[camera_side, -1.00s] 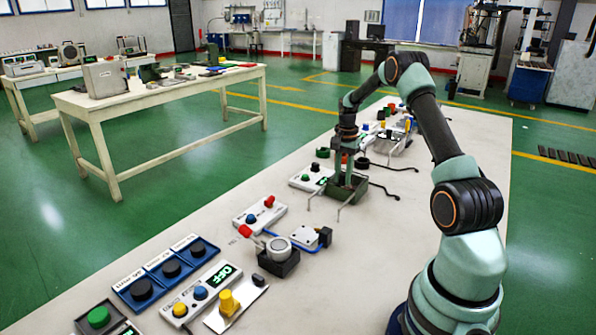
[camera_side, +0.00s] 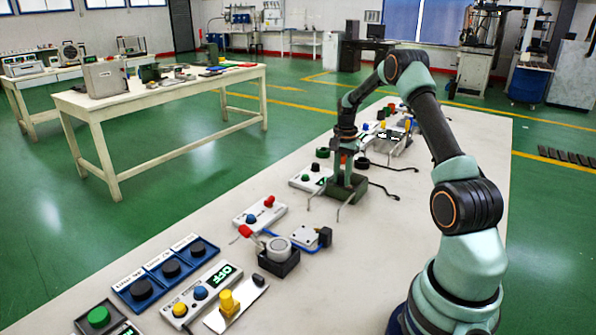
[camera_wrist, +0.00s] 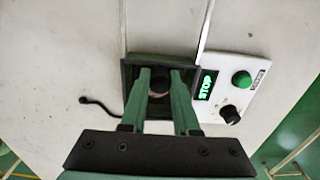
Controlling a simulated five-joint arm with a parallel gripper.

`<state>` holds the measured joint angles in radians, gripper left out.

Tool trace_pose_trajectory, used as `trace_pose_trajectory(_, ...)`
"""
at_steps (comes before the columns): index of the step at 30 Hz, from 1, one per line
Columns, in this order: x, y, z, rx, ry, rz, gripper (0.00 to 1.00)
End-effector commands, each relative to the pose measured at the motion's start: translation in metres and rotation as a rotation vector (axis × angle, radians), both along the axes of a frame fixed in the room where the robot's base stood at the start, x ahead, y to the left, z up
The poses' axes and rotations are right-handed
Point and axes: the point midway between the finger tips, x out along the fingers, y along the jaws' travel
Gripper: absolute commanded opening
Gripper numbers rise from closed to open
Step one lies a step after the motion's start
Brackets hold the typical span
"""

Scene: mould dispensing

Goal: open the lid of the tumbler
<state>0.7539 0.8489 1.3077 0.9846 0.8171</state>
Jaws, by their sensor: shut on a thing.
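The tumbler seems to be the dark green box (camera_side: 347,192) on the long pale table in the side view. In the wrist view its dark square rim (camera_wrist: 127,75) surrounds my fingertips. My gripper (camera_wrist: 160,88) points down into the box from above. Its two green fingers stand on either side of a dark round knob (camera_wrist: 160,74) and are shut on it. In the side view my gripper (camera_side: 346,170) is at the top of the box. My fingers hide much of the box's inside, and I cannot tell whether the lid is raised.
A white panel (camera_wrist: 245,72) with a lit STOP display, green button and black knob stands beside the box. Thin metal rods (camera_wrist: 205,28) extend from the box. A black hooked cable (camera_side: 382,187) lies at its right. Several switch panels line the table nearer the camera.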

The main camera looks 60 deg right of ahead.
Motion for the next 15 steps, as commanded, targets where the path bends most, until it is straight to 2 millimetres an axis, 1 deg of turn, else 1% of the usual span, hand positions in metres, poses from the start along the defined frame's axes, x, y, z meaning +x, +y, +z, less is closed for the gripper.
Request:
trace_pose_trajectory(9,0.001,0.06,0.002,0.001,0.001,0.005,0.0)
trace_pose_trajectory(12,0.001,0.076,0.002,0.0,0.0,0.004,0.0)
trace_pose_trajectory(15,0.001,0.086,0.002,-0.001,-0.001,0.002,0.0)
